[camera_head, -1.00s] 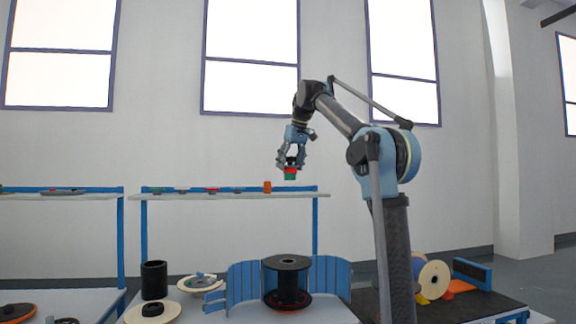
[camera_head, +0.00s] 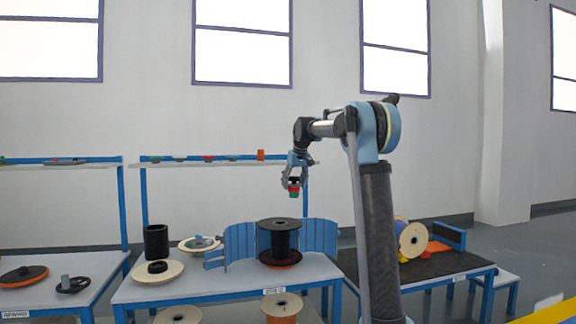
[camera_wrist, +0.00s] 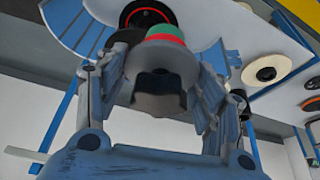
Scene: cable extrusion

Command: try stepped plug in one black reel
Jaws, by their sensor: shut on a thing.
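My gripper (camera_head: 294,182) is shut on a stepped plug (camera_head: 294,191), with green and red bands showing below the fingers. The wrist view shows the plug (camera_wrist: 162,75) between the fingers, its near part dark grey, its far end red and green. A black reel (camera_head: 279,239) stands upright on the middle table, with a dark red or orange disc at its foot. My gripper holds the plug well above the reel and slightly right of it, apart from it. The reel's top hole is not clear in the head view.
Blue slatted panels (camera_head: 319,237) stand around the back of the reel. A black cylinder (camera_head: 156,242) and cream discs (camera_head: 158,271) are on the table's left. A shelf (camera_head: 225,160) with small parts runs behind. A cream-and-blue spool (camera_head: 412,240) lies on the right table.

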